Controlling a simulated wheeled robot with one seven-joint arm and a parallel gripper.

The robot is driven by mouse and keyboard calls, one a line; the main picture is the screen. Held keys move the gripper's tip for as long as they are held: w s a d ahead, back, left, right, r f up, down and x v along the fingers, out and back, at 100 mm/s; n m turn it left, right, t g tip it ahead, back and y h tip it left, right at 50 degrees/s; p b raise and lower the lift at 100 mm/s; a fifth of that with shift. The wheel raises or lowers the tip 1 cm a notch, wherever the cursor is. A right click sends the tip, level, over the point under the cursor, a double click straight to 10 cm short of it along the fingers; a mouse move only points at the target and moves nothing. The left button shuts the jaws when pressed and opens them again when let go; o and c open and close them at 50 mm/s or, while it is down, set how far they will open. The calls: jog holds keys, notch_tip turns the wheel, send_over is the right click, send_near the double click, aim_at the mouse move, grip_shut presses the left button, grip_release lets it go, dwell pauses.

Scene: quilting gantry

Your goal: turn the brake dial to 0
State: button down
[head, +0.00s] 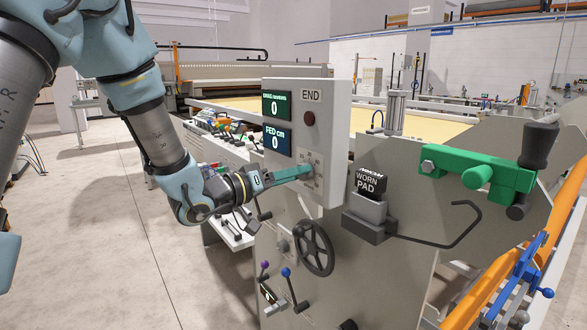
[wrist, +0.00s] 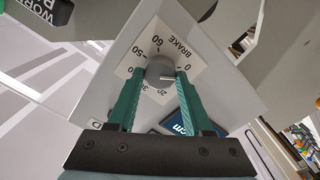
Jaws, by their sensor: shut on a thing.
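The brake dial (wrist: 158,68) is a grey round knob on a white plate marked BRAKE. In the wrist view, 0 is to its right, 60 above, 50 upper left, and 30 and 20 below. My gripper (wrist: 160,76) has its two teal fingers on either side of the knob, shut on it. A pale pointer line on the knob runs to the right, just below the 0; the fingers cover part of the scale, so the exact reading is unclear. In the head view my gripper (head: 305,171) reaches the plate low on the grey control box (head: 330,120); the knob is mostly hidden there.
Above the dial, two displays (head: 276,120) both read 0, beside a dark red END button (head: 309,118). Below are a black handwheel (head: 314,248) and small levers (head: 287,273). To the right are a WORN PAD block (head: 370,182) and a green clamp (head: 480,170).

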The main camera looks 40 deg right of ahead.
jog(key=shift+n+p, duration=0.5)
jog(key=shift+n, duration=0.4)
jog(key=shift+c, duration=1.5)
grip_release()
jog(key=a+b, duration=0.3)
jog(key=a, duration=0.8)
jog(key=shift+w, duration=0.3)
